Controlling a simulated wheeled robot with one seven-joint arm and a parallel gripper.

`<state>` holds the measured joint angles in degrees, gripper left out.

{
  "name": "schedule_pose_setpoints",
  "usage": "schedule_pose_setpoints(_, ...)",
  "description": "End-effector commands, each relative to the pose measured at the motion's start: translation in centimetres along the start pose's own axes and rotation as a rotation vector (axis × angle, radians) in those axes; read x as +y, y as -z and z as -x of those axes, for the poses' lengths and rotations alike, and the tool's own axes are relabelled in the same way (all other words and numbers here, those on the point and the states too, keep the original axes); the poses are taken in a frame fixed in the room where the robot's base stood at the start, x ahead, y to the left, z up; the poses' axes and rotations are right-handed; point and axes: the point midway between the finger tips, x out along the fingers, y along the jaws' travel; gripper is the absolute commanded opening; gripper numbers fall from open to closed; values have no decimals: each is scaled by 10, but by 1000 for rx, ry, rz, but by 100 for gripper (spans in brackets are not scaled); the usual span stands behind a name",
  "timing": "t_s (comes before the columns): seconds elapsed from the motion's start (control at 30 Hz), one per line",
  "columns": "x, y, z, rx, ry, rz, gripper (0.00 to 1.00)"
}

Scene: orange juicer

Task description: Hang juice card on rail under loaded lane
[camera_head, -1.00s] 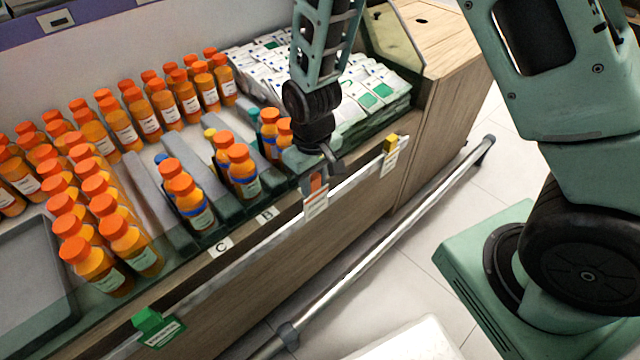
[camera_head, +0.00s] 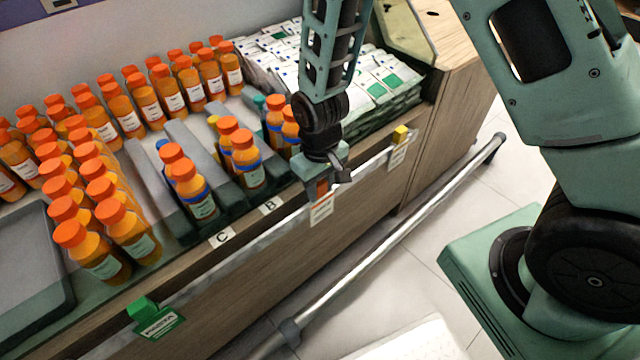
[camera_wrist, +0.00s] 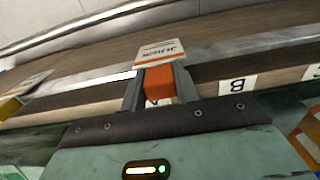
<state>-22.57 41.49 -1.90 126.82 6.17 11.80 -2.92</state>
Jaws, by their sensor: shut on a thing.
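My gripper (camera_head: 322,188) is shut on the orange clip of the juice card (camera_head: 321,209), a white card with an orange stripe and lettering. In the wrist view, the orange clip (camera_wrist: 159,85) sits between both fingers and the card (camera_wrist: 160,52) extends beyond them. The card is at the pale rail (camera_head: 240,252) along the counter's front edge, right of the B label (camera_head: 271,206). I cannot tell whether the clip touches the rail. Orange bottles stand in the lane by C (camera_head: 190,190), the lane by B (camera_head: 243,160) and the lane behind my gripper (camera_head: 277,120).
A green-clipped card (camera_head: 157,318) hangs at the rail's left and a yellow-clipped card (camera_head: 398,148) at its right. White packets (camera_head: 375,85) fill the right bay. A metal guard bar (camera_head: 400,235) runs low in front of the counter.

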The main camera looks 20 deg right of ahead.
Motion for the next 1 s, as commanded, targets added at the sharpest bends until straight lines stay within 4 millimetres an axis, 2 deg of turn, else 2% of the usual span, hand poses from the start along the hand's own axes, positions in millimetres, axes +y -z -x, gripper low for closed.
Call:
schedule_pose_setpoints(0.1, 0, 0, 0, 0, 0, 0, 8)
schedule_pose_setpoints(0.13, 0, 0, 0, 0, 0, 0, 36)
schedule_pose_setpoints(0.2, 0, 0, 0, 0, 0, 0, 55)
schedule_pose_setpoints(0.5, 0, 0, 1, 1, 0, 0, 56)
schedule_pose_setpoints(0.63, 0, 1, 12, 3, 0, 0, 56)
schedule_pose_setpoints(0.77, 0, 1, 36, 5, 0, 1, 56)
schedule_pose_setpoints(1.0, 0, 1, 93, 6, 0, -1, 56)
